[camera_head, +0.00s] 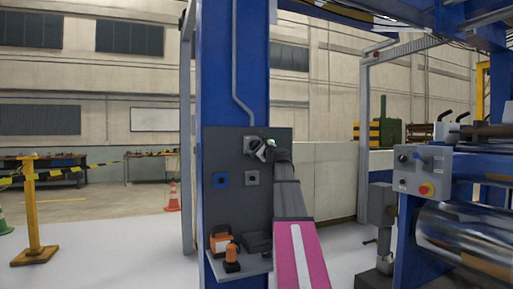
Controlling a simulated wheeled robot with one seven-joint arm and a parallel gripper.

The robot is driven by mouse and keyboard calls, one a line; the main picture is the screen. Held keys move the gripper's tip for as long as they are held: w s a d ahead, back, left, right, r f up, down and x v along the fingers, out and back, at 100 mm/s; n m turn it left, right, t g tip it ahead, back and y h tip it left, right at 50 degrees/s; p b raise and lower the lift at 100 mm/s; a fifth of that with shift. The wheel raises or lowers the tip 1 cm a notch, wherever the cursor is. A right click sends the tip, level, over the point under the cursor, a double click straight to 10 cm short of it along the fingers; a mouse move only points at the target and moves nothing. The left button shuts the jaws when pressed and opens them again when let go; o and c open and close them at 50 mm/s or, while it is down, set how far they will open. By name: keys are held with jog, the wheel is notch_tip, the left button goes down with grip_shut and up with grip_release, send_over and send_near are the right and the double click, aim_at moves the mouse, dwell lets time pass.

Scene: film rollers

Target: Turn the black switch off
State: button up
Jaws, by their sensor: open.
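A dark grey panel (228,210) is fixed to a blue column and carries several small switches. One switch with a grey plate (248,140) is at the top and is partly hidden by my gripper. A blue switch (221,180) is lower left, and another grey-plated switch with a dark centre (252,178) is lower right. I cannot tell for sure which one is the black switch, or its position. My gripper (259,150) is open, in front of or touching the top switch; contact cannot be made out. My arm reaches up to it from the lower right.
A shelf (240,270) below the panel holds an orange device (221,240), an orange-topped object (232,258) and a dark box (258,242). A machine with a grey control box (422,170) and a shiny roller (465,238) stands at right.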

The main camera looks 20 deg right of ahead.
jog(key=shift+c, duration=0.3)
jog(key=c, duration=0.9)
jog(key=shift+o, duration=0.2)
jog(key=shift+n, duration=0.4)
jog(key=n+g+y, duration=0.1)
jog(key=n+g, duration=0.1)
jog(key=n, duration=0.2)
jog(key=shift+r, duration=0.1)
jog(key=n+g, duration=0.1)
jog(key=n, duration=0.3)
jog(key=shift+n+g, duration=0.4)
jog(key=n+g+h, duration=0.1)
jog(key=n, duration=0.3)
jog(key=shift+r, duration=0.1)
jog(key=n+g+h, duration=0.1)
jog(key=n, duration=0.2)
jog(key=shift+h, duration=0.4)
jog(key=shift+n, duration=0.3)
